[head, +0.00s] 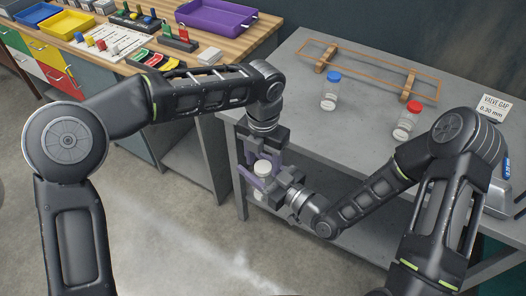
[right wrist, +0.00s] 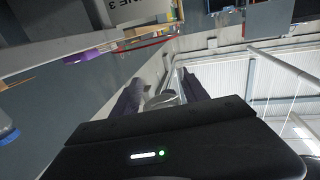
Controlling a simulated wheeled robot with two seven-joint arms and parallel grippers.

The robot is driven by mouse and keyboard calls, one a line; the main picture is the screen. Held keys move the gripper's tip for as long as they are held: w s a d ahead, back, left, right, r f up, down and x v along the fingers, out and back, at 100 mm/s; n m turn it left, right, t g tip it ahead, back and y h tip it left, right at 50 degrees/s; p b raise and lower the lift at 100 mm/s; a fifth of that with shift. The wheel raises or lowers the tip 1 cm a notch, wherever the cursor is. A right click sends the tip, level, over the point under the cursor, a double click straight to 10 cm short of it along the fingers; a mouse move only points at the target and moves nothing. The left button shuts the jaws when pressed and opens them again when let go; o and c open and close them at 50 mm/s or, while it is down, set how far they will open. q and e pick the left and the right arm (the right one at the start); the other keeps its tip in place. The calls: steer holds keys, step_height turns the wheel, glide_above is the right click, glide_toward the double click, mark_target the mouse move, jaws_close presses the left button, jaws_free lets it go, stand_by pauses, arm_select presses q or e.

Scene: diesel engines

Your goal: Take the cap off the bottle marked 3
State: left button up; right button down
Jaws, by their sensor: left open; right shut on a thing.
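A bottle with a white cap (head: 262,166) is held in the air in front of the grey bench in the head view. My right gripper (head: 264,184) comes from the right and is shut on this bottle's body; a pale round part of it (right wrist: 162,99) shows between the dark fingers in the right wrist view. My left gripper (head: 262,157) points down from above, open, with its fingers around the cap's height; contact cannot be told. No number is readable on any bottle. A blue-capped bottle (head: 330,91) and a red-capped bottle (head: 407,121) stand on the bench.
The grey bench (head: 300,112) carries a wooden rack (head: 370,68) at the back and a valve gap sign (head: 493,106) at the right. A wooden workbench (head: 110,25) at upper left holds a purple tray (head: 216,18), a yellow tray (head: 35,13) and small parts.

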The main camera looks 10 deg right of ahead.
arm_select(q)
steer(key=shift+f, duration=0.2)
jaws_close()
steer(key=shift+n, duration=1.7)
steer(key=shift+o, duration=1.2)
jaws_free()
steer(key=shift+r, duration=2.35)
steer(key=shift+c, duration=0.3)
